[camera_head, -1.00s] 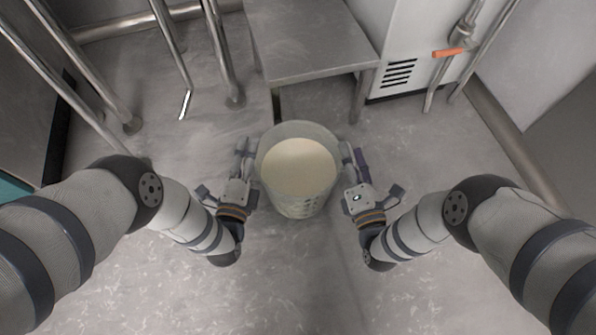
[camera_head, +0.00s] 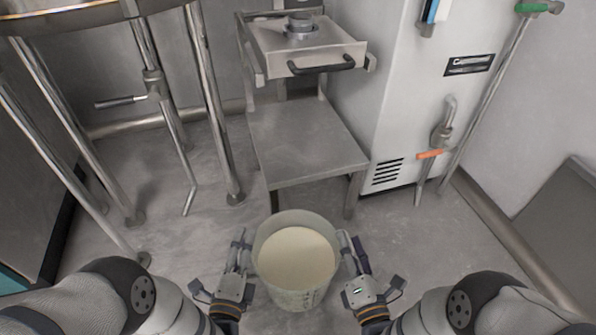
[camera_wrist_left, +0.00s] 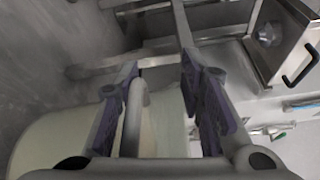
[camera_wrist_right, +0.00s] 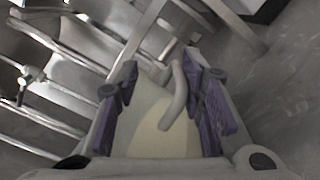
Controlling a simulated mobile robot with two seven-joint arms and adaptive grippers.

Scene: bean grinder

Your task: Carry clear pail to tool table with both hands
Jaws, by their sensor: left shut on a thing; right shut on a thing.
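The clear pail (camera_head: 292,297) is translucent and holds a cream-coloured content. It is upright in the lower middle of the head view, between my two grippers. My left gripper (camera_head: 240,250) is at its left side, and in the left wrist view its fingers are around a pale curved handle (camera_wrist_left: 134,118) of the pail. My right gripper (camera_head: 355,252) is at its right side, with its fingers around another pale handle (camera_wrist_right: 177,98) in the right wrist view. I cannot tell for certain which surface is the tool table.
A low steel table (camera_head: 305,145) stands just beyond the pail. Above it is a steel drawer-like unit with a black handle (camera_head: 322,66). A white cabinet (camera_head: 400,110) with an orange-handled valve (camera_head: 430,154) is at the right. Steel legs (camera_head: 212,110) of a round vessel stand at the left.

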